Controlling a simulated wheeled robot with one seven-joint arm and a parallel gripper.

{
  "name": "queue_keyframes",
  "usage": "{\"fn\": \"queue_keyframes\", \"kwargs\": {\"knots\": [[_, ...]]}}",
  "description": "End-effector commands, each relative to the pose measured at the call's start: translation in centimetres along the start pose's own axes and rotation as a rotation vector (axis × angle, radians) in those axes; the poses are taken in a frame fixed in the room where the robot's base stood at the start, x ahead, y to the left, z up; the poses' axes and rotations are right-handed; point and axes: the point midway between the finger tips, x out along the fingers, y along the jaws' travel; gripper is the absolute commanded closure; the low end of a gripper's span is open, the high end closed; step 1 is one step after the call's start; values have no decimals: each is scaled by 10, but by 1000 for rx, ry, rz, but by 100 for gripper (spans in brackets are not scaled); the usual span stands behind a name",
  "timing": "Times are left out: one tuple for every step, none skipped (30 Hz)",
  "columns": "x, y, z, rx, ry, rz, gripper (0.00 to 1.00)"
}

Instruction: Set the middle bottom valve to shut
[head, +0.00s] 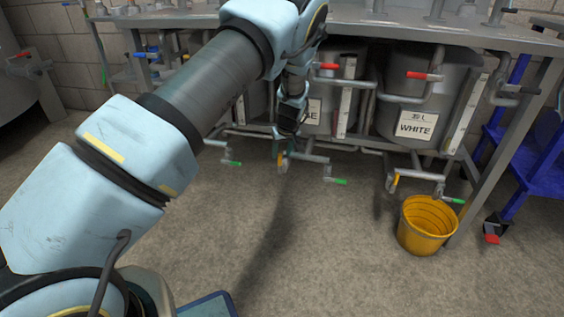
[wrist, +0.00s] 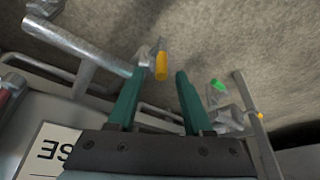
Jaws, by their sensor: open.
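The middle tank's bottom valve has a yellow lever (head: 283,163), low in front of the tank marked with a partly hidden label ending in E. In the head view the lever hangs downward, just below my gripper (head: 284,148). In the wrist view the yellow lever (wrist: 161,66) appears between the tips of my open gripper (wrist: 161,73), nearer the left finger. I cannot tell whether either finger touches it. The gripper holds nothing. The valve body is partly hidden behind the left finger.
A green lever (head: 337,181) is right of the yellow one and shows beside the right finger (wrist: 217,85). The WHITE tank (head: 418,80) has its own yellow lever (head: 393,183). A yellow bucket (head: 426,226) stands on the floor.

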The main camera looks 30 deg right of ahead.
Motion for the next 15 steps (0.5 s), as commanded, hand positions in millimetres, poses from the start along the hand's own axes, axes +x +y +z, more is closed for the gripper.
{"fn": "queue_keyframes", "kwargs": {"knots": [[12,-1,1,-1,-1,-1,49],[17,-1,1,-1,-1,-1,49],[22,-1,1,-1,-1,-1,49],[26,0,1,-1,-1,0,49],[29,0,1,0,-1,0,49],[33,0,1,0,-1,0,49],[35,0,1,0,-1,0,49],[37,0,1,0,-1,0,49],[39,0,1,0,-1,0,49],[40,0,0,0,-1,0,49],[40,0,0,0,-1,1,49],[41,0,0,0,-1,1,49],[41,0,0,0,-1,1,49],[41,0,0,0,-1,1,49],[41,0,0,0,-1,1,49]]}}
